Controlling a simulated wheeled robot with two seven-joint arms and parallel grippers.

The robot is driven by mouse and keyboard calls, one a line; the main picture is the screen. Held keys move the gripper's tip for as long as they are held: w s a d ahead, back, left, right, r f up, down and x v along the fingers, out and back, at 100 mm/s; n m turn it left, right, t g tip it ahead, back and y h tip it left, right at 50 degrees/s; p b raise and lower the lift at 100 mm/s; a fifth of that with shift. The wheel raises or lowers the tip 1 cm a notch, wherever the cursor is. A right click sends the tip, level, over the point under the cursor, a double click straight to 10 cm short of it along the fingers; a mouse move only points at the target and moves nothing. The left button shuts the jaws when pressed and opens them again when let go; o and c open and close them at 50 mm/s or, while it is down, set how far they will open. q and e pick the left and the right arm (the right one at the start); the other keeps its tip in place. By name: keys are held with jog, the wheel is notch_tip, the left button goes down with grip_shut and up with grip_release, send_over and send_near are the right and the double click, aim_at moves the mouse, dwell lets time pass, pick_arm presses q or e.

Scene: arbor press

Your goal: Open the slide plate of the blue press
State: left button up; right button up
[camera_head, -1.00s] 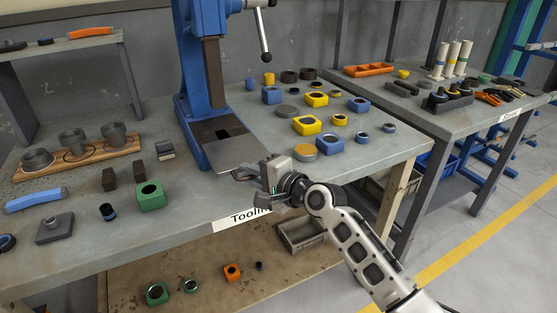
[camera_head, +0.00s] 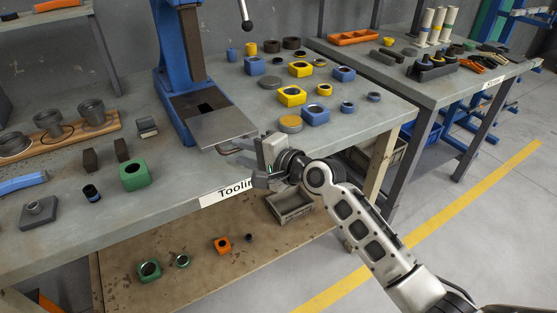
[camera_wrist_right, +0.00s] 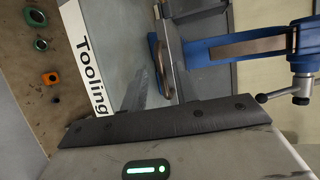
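The blue press (camera_head: 172,100) stands on the left workbench. It also shows sideways in the wrist view (camera_wrist_right: 242,44). Its slide plate (camera_head: 222,128) is a flat grey sheet at the front of the dark base, towards the bench's front edge. A dark opening shows in the base behind the plate. My right gripper (camera_head: 243,163) is just in front of the plate's front edge, with its fingers apart and nothing seen between them. One finger lies close to the plate; I cannot tell whether it touches. My left gripper is out of view.
Blue and yellow blocks (camera_head: 292,96) stand right of the press on the workbench (camera_head: 345,131). A green block (camera_head: 135,174) and a wooden holder with grey cups (camera_head: 60,139) lie to the left. The press lever (camera_head: 246,14) hangs above. A grey bin (camera_head: 290,205) sits below.

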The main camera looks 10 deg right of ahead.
jog(key=v, duration=1.3)
jog(key=shift+s+d, duration=0.1)
jog(key=s+f+n+g+h, duration=0.1)
jog(key=s+f+n+h, duration=0.2)
jog(key=s+f+n, duration=0.3)
jog(key=s+f+n+h, duration=0.4)
jog(key=s+f+n, duration=0.3)
jog(key=s+f, duration=0.4)
notch_tip(320, 180, down, 5)
jog(key=shift+s+d+f+n+g, duration=0.15)
jog(key=shift+s+d+n+g, duration=0.15)
jog(key=shift+g, duration=0.1)
